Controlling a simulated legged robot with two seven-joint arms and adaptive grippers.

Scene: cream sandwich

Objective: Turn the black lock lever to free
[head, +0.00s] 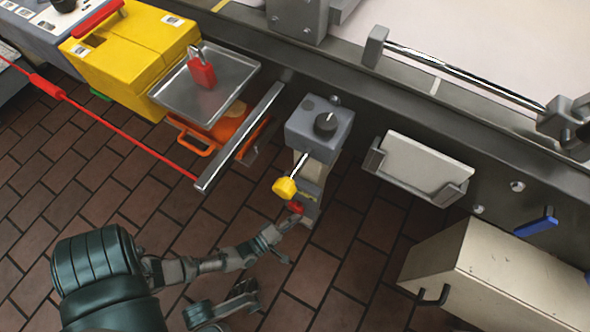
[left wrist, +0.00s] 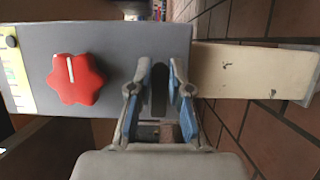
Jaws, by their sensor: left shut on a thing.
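In the left wrist view the black lock lever (left wrist: 159,90) shows as a dark upright shape on a grey box face (left wrist: 115,50). My left gripper (left wrist: 160,95), with blue-padded fingers, is shut on it, one finger on each side. In the head view my left gripper (head: 287,226) reaches the lower end of a post below the grey unit, close to a red knob (head: 295,207). The lever cannot be made out there. The red knob, star-shaped with a white mark, also shows left of the fingers in the left wrist view (left wrist: 76,78). A jointed part of mine, perhaps my right gripper (head: 228,305), shows at the bottom.
A grey unit (head: 319,130) with a black dial stands above a yellow knob (head: 285,187) on a rod. A metal tray (head: 190,100) with a red padlock (head: 201,72) is at upper left. A cream cabinet (head: 480,275) stands at lower right. Brick floor is open between.

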